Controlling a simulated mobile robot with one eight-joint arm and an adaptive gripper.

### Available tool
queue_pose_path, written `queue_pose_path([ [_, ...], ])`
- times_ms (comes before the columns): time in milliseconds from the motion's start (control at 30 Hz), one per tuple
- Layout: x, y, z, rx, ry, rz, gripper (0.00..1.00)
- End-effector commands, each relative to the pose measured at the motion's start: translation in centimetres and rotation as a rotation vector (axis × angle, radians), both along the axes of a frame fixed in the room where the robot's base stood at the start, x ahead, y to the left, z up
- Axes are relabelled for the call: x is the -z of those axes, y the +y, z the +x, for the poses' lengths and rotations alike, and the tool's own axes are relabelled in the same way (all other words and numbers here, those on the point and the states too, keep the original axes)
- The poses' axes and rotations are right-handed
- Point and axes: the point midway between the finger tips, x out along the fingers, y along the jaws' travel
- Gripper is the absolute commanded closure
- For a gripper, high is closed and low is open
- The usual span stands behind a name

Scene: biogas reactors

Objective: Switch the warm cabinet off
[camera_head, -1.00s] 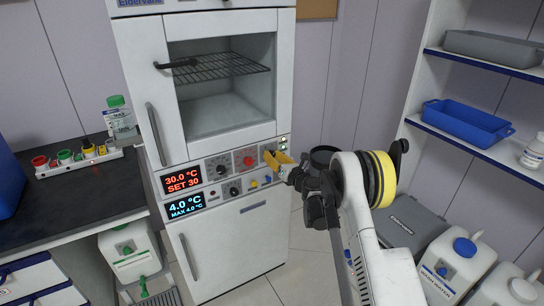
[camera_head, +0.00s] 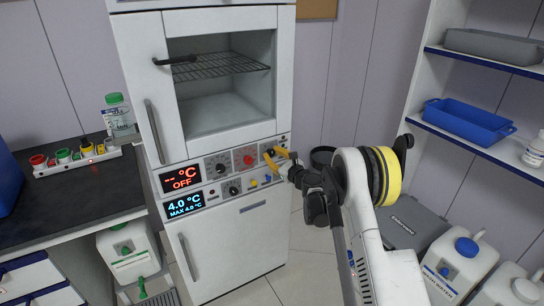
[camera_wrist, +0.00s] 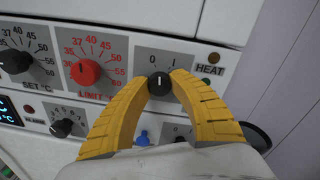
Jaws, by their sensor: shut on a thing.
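The warm cabinet (camera_head: 212,80) is the upper part of a white tower, with a window showing a wire shelf. Its display (camera_head: 182,178) reads dashes, °C and OFF in red. The black heat knob (camera_wrist: 160,84) sits on the panel under the 0 and 1 marks, and its pale mark points up, roughly toward the 0. My gripper (camera_wrist: 160,82) has yellow fingers and is shut on this knob, one fingertip on each side. In the head view my gripper (camera_head: 274,158) is at the panel's right end.
The red limit knob (camera_wrist: 86,72) is close left of my fingers. A lower unit's display (camera_head: 185,204) reads 4.0 °C. A shelf with a blue tray (camera_head: 468,121) stands at the right. A bench (camera_head: 88,192) is at the left.

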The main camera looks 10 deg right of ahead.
Motion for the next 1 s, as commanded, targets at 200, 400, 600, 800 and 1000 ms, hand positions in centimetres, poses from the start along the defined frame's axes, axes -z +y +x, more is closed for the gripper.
queue_pose_path([
  [200,0.03,-0.02,0.02,0.001,-0.053,-0.164,1.00],
  [400,-0.03,-0.04,0.02,0.002,-0.090,-0.276,1.00],
  [600,-0.05,-0.06,0.03,0.002,-0.112,-0.343,1.00],
  [800,-0.06,-0.07,0.04,0.003,-0.120,-0.369,1.00],
  [1000,-0.07,-0.08,0.04,0.002,-0.121,-0.373,1.00],
])
